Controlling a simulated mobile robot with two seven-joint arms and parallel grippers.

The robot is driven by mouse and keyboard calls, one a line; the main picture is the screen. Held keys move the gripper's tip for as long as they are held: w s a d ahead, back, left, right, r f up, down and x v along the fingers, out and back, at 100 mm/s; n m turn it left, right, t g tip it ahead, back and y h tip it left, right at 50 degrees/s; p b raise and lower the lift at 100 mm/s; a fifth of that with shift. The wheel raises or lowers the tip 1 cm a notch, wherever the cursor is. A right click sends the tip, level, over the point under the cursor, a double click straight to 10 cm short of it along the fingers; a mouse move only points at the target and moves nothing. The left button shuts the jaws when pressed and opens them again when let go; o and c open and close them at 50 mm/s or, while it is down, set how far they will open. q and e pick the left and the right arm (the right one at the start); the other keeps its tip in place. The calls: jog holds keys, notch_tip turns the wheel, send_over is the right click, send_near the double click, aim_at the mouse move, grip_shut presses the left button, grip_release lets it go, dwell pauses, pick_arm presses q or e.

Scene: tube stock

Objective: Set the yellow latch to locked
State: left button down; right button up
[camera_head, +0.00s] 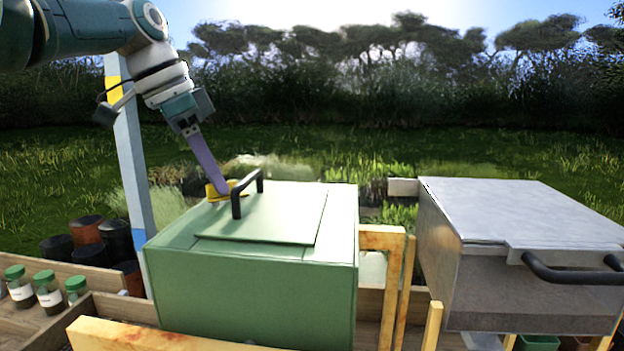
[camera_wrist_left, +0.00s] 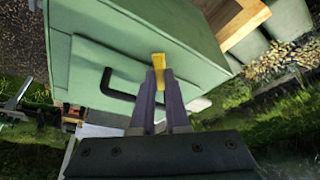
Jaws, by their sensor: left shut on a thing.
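The latch's far side is partly hidden by the fingers and handle. My right gripper is not in view.
A grey metal box (camera_head: 530,290) with a dark bar handle (camera_head: 570,272) stands at the right. Wooden posts (camera_head: 392,280) stand between the boxes. Jars with green lids (camera_head: 48,290) and dark pots (camera_head: 88,235) are at the left. A blue-white post (camera_head: 133,165) rises behind the green box.

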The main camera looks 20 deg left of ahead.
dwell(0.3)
pick_arm(q)
jog(key=c, duration=0.9)
grip_release()
jog(key=shift+p+v, duration=4.95)
jog(key=shift+p, duration=1.95)
